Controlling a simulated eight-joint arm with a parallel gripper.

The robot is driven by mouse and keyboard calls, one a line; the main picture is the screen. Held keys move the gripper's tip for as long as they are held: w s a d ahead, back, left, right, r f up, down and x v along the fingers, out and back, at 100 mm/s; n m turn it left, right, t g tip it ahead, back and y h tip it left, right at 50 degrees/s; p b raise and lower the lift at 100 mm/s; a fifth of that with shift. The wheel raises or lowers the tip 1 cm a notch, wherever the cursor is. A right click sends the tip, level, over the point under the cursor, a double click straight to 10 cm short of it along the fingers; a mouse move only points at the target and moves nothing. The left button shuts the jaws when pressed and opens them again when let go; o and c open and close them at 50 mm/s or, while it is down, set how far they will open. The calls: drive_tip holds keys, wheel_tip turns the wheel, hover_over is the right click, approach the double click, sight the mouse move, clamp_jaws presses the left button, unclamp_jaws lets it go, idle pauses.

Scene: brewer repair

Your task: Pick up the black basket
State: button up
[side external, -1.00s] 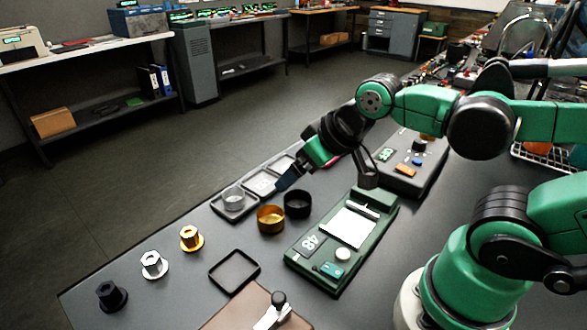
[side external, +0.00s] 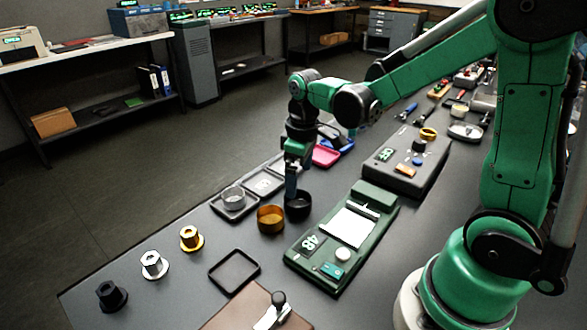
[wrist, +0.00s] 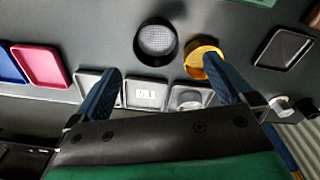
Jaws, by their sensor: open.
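The black basket (side external: 299,207) is a small round cup-like basket on the dark bench, just right of the gold basket (side external: 270,219). In the wrist view, the black basket (wrist: 157,46) shows its mesh floor, and the gold basket (wrist: 200,62) sits beside it, partly behind a finger. My gripper (side external: 291,194) points down at the black basket, its finger overlapping the rim in the side view. In the wrist view, my gripper (wrist: 161,70) is open and empty, its blue fingers spread wide, with the black basket ahead of the gap. Whether a finger touches the basket is unclear.
A green scale (side external: 325,273) stands close on the right. An empty black tray (side external: 234,270) and several hex-topped pieces, one gold (side external: 191,238), lie nearer the front.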

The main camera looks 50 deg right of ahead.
sight(300, 197)
drive_tip(key=shift+w+d+f+n+g, duration=0.1)
drive_tip(key=shift+d+f+n+g, duration=0.1)
drive_tip(key=shift+f, duration=0.35)
drive_tip(key=shift+w+d+f+n+g, duration=0.1)
drive_tip(key=shift+d+f+g, duration=0.1)
drive_tip(key=shift+f, duration=2.8)
drive_tip(key=c, duration=1.2)
drive_tip(key=shift+r, duration=0.2)
